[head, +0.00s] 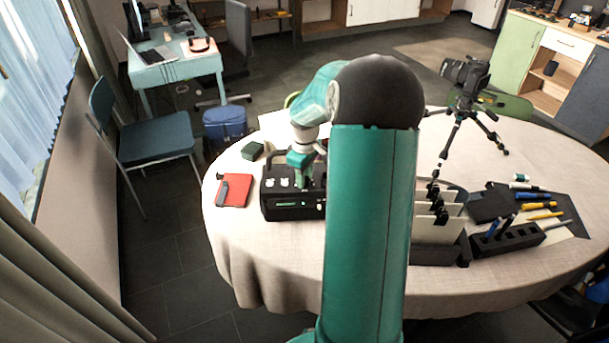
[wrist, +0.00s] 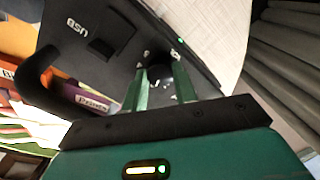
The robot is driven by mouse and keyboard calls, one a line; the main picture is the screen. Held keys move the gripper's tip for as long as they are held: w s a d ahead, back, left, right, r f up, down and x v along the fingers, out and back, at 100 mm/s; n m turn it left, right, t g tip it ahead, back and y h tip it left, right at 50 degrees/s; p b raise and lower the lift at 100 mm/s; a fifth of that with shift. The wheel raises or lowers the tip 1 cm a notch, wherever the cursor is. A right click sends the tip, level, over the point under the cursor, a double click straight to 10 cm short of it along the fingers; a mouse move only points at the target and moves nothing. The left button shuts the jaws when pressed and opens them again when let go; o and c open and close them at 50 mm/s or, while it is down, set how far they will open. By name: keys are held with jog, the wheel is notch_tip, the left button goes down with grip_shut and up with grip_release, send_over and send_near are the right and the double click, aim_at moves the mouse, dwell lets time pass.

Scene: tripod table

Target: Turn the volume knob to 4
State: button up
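A black device (head: 281,202) with small dials and a green-lit display stands on the round table. In the wrist view its dark panel (wrist: 118,18) shows a USB label, a green light and a dark round knob (wrist: 158,72). My gripper (wrist: 159,70) points at the panel, with its two green fingers on either side of this knob. I cannot tell whether the fingers press on it. The knob's scale marks are partly hidden and too small to read. In the head view my gripper (head: 305,183) is over the device's right part, and my arm hides the device's right end.
A red notebook (head: 235,191) and a dark green box (head: 253,151) lie left of the device. A card rack (head: 437,250), a pen holder (head: 507,238) and a camera on a tripod (head: 461,118) stand to the right. Bare cloth (head: 262,272) lies in front of the device.

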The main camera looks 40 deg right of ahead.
jog(key=shift+m, duration=0.3)
jog(key=m, duration=0.3)
jog(key=shift+m, duration=0.4)
jog(key=m, duration=0.3)
jog(key=shift+m, duration=0.3)
jog(key=m, duration=0.3)
jog(key=shift+m, duration=2.4)
jog(key=o, duration=1)
jog(key=shift+c, duration=0.2)
